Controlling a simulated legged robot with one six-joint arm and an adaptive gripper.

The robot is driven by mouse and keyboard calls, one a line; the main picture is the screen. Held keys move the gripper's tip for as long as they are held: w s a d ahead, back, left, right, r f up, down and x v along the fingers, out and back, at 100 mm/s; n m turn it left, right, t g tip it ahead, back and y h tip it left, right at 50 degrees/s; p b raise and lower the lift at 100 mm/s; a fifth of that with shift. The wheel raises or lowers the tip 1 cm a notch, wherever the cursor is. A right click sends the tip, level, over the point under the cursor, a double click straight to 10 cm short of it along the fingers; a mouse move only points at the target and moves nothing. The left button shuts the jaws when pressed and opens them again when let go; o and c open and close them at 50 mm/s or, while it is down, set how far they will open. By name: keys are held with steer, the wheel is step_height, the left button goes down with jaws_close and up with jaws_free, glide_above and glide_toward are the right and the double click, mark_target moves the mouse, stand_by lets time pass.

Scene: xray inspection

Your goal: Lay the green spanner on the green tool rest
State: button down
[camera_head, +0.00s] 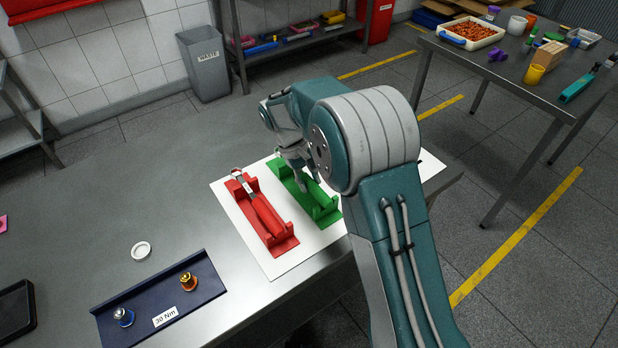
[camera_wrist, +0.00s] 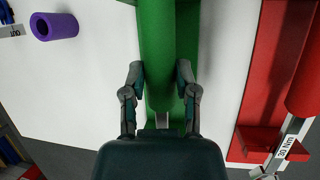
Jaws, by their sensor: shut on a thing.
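The green spanner (camera_wrist: 155,40) shows in the wrist view as a green handle with a short metal shaft at its lower end. My gripper (camera_wrist: 160,75) is shut on the green handle, one finger on each side. The green tool rest (camera_head: 326,213) lies on the white mat, right of the red rest; it also shows behind the handle in the wrist view (camera_wrist: 187,35). The spanner is lined up along the rest, but I cannot tell whether it touches it. In the head view my gripper (camera_head: 303,177) is over the green rest, and my arm hides part of it.
A red spanner (camera_head: 262,212) lies in a red rest (camera_head: 284,246) close on the left. The white mat (camera_head: 276,268) is under both rests. A dark blue tray (camera_head: 155,290) with two small fittings and a white ring (camera_head: 141,250) are further left. A purple cylinder (camera_wrist: 58,26) shows in the wrist view.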

steer(key=shift+a, duration=0.15)
steer(key=shift+f, duration=0.25)
steer(key=shift+c, duration=1.5)
jaws_free()
steer(key=v, duration=1.2)
